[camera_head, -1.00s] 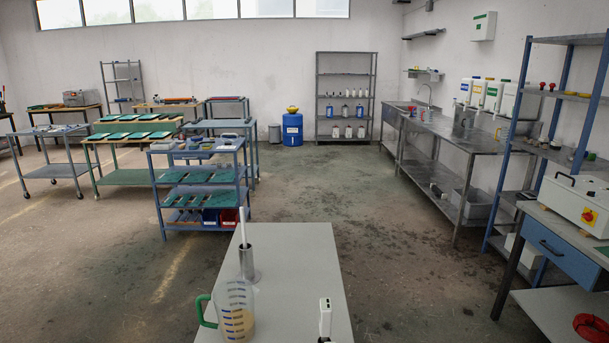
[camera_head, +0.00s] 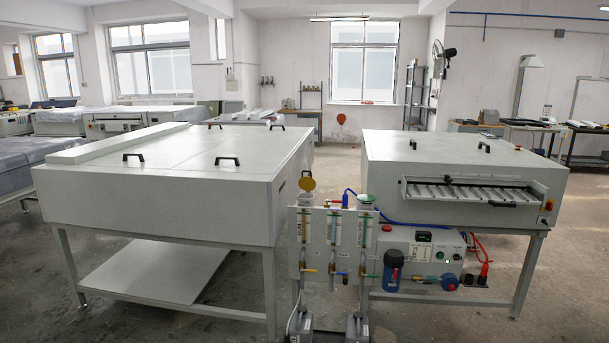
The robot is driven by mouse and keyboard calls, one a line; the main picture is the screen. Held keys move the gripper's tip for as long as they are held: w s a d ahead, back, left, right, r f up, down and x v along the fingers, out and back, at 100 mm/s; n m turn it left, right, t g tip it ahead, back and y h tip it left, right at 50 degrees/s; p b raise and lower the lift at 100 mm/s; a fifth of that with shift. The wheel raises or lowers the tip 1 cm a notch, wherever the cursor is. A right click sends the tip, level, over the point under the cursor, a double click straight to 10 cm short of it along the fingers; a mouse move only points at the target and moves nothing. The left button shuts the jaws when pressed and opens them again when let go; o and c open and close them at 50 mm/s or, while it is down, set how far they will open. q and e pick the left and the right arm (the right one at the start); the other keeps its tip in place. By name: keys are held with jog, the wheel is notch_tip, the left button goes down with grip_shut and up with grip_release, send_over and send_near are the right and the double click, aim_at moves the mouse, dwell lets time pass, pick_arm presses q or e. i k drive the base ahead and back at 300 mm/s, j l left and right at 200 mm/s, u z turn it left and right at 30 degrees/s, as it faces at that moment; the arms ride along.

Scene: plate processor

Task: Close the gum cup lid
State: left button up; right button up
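Neither of my grippers is in view.
The grey panel (camera_head: 317,260) carries tubes and coloured valves, with grey containers (camera_head: 300,325) below it. A large grey machine (camera_head: 170,200) stands left and another (camera_head: 440,205) right. A control box with a blue filter (camera_head: 391,272) and hoses sits beside the panel. Floor shows in front.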

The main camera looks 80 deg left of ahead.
aim_at(306, 183)
jog(key=u, duration=2.8)
jog(key=i+l, duration=0.35)
jog(key=i, duration=0.2)
jog(key=i+l, duration=0.4)
jog(key=i, duration=0.2)
